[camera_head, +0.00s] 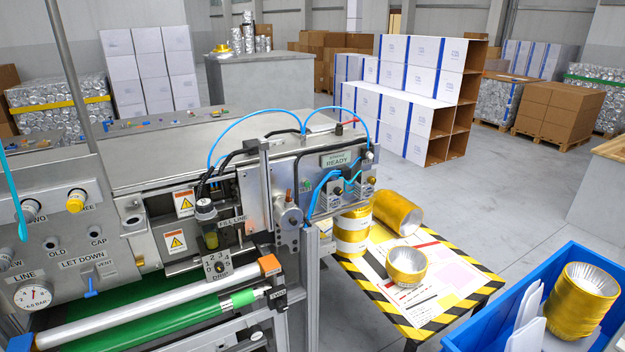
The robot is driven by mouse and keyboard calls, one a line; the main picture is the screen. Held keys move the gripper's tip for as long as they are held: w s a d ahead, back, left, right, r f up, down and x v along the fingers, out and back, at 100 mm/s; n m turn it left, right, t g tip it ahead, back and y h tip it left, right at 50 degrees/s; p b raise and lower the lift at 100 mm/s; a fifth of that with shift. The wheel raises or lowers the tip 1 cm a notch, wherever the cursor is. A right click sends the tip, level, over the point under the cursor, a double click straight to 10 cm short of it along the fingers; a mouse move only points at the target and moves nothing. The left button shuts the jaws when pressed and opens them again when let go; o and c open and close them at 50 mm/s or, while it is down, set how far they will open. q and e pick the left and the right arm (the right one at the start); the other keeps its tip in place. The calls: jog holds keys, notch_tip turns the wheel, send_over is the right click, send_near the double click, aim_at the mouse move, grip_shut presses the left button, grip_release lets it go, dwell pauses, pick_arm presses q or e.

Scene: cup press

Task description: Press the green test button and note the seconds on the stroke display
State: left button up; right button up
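The stroke display (345,158) is a small grey-green panel on the upper front of the press (290,190), right of centre. It reads READY, with a smaller line above that is too small to read surely. No seconds figure shows on it. Below it sit two small grey units with dark knobs (338,190) and blue hoses. I cannot pick out a green test button for certain among these small parts; hoses cover some of the panel. Neither of my grippers is in view.
A striped table (478,295) with gold cups stands right of the press. A blue crate (470,335) with cups is at the lower right. The left panel has a gauge (33,296) and knobs. Blue hoses (250,115) arch over the press.

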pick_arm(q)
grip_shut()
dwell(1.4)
